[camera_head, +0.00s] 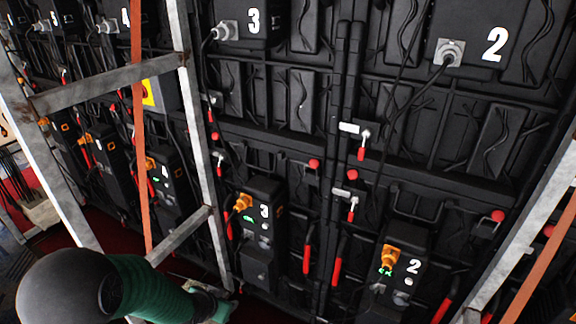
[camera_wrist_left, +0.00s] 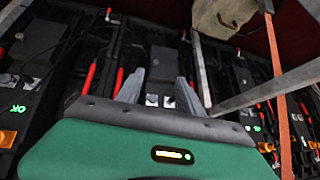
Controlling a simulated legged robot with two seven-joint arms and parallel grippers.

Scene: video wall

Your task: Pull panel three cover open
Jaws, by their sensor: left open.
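Panel three's lower unit (camera_head: 262,215) is a black box marked 3, with an orange connector (camera_head: 243,202) and a green lit display. A dark box section (camera_head: 258,264), possibly its cover, is below the display; I cannot tell whether it is open. An upper black box (camera_head: 240,25) is also marked 3. My left gripper (camera_head: 222,303) is low at the left of panel three, partly hidden by my green forearm. In the left wrist view my left gripper (camera_wrist_left: 160,92) has its fingers apart, with a dark box (camera_wrist_left: 170,62) beyond them. My right gripper is not in view.
Grey metal frame posts (camera_head: 200,130) and an orange strap (camera_head: 137,120) stand left of panel three. Panel two's unit (camera_head: 397,265) is to the right. Red-handled levers (camera_head: 307,258) and loose black cables line the wall.

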